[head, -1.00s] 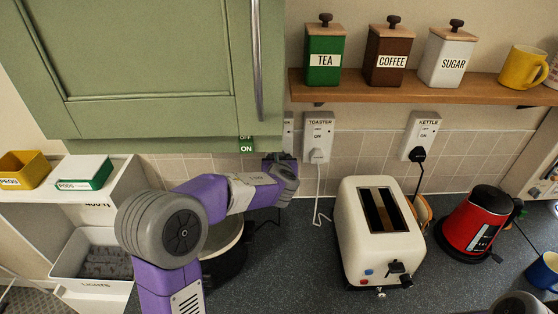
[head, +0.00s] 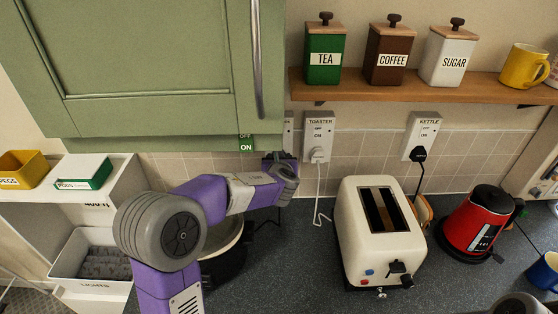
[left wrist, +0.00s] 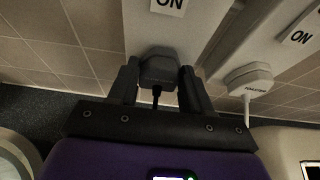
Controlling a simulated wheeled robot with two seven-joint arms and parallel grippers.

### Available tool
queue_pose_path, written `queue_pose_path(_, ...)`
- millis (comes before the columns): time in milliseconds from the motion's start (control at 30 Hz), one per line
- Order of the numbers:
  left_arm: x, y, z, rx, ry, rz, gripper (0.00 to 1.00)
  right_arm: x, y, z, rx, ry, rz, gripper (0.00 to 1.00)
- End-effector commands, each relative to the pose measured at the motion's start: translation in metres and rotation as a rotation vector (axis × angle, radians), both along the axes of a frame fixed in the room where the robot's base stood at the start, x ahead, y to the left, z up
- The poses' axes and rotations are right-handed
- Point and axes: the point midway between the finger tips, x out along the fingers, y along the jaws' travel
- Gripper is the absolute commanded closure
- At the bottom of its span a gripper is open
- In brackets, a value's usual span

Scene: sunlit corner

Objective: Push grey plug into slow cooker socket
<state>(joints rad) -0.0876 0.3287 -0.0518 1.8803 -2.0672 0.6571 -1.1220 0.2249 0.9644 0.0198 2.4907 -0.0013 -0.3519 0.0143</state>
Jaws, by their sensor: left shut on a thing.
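The dark grey plug (left wrist: 158,70) shows in the left wrist view, with a black cord leaving its near side. My left gripper (left wrist: 160,84) is shut on it, one finger on each side. The plug is up against the lower part of a white socket plate (left wrist: 185,32) marked ON; I cannot tell how far its pins are in. In the head view my left gripper (head: 280,166) is at the wall, and its arm hides the plug and most of that socket (head: 288,130). The slow cooker (head: 225,260) stands partly behind my left arm. My right gripper is not in view.
The toaster socket (head: 319,130) with its white plug (head: 318,155) is just right of my left gripper. The kettle socket (head: 423,133) holds a black plug. A cream toaster (head: 380,240) and red kettle (head: 480,225) stand on the counter. A green cupboard (head: 150,70) overhangs the left side.

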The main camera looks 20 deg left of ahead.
Motion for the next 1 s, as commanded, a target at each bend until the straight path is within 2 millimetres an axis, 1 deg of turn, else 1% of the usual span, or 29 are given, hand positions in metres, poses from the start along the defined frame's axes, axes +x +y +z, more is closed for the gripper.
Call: queue_pose_path(1000, 0.017, 0.009, 0.003, 0.004, -0.006, 0.001, 1.0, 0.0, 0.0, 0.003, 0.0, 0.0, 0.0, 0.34)
